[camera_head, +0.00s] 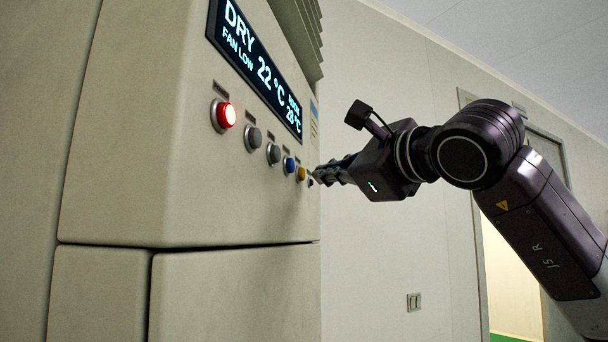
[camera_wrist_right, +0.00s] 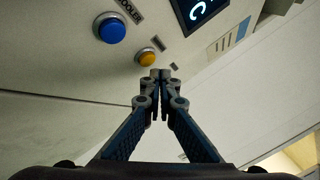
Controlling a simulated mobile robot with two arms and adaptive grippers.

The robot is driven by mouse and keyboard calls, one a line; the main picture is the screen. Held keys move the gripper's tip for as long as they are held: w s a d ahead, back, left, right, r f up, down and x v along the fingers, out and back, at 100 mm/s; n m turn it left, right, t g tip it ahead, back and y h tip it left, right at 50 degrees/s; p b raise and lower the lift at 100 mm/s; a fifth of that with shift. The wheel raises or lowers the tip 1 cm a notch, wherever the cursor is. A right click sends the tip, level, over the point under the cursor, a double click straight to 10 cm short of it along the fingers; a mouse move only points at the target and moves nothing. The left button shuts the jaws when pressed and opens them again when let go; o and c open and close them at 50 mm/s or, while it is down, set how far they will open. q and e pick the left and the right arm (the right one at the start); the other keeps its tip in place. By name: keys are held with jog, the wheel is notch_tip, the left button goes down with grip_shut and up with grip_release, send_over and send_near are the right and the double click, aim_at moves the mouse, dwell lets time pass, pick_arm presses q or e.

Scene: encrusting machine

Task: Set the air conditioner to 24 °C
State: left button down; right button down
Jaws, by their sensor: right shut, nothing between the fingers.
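The air conditioner (camera_head: 130,150) is a tall beige cabinet at the left of the head view. Its display (camera_head: 258,68) reads DRY, FAN LOW, 22 °C, and a smaller room reading that looks like 28 °C. Below it runs a row of buttons: a lit red button (camera_head: 226,115), two grey ones (camera_head: 253,138), a blue one (camera_head: 289,165) and a yellow one (camera_head: 301,174). My right gripper (camera_head: 318,176) is shut and empty, at the right end of the row. In the right wrist view its tips (camera_wrist_right: 160,75) are just below the yellow button (camera_wrist_right: 147,58); the blue button (camera_wrist_right: 111,28), labelled COOLER, is farther left. Whether the tips touch anything I cannot tell.
A vent grille (camera_head: 303,35) juts out at the cabinet's upper right edge. A wall switch (camera_head: 414,302) and a doorway (camera_head: 510,285) are behind my right arm.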

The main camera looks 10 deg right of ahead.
jog(key=shift+w+a, duration=0.1)
jog(key=shift+a, duration=0.05)
dwell(0.7)
jog(key=shift+w+a, duration=0.1)
jog(key=shift+a, duration=0.15)
jog(key=shift+w+a, duration=0.15)
jog(key=shift+a, duration=0.2)
dwell(0.7)
jog(key=shift+d, duration=0.15)
jog(key=shift+s+d, duration=0.3)
jog(key=shift+d, duration=0.25)
dwell(0.3)
jog(key=d, duration=0.1)
jog(key=s+d, duration=0.1)
jog(key=d, duration=0.1)
jog(key=s+d+b, duration=0.1)
jog(key=shift+s+d, duration=0.1)
jog(key=shift+d, duration=0.15)
dwell(1.9)
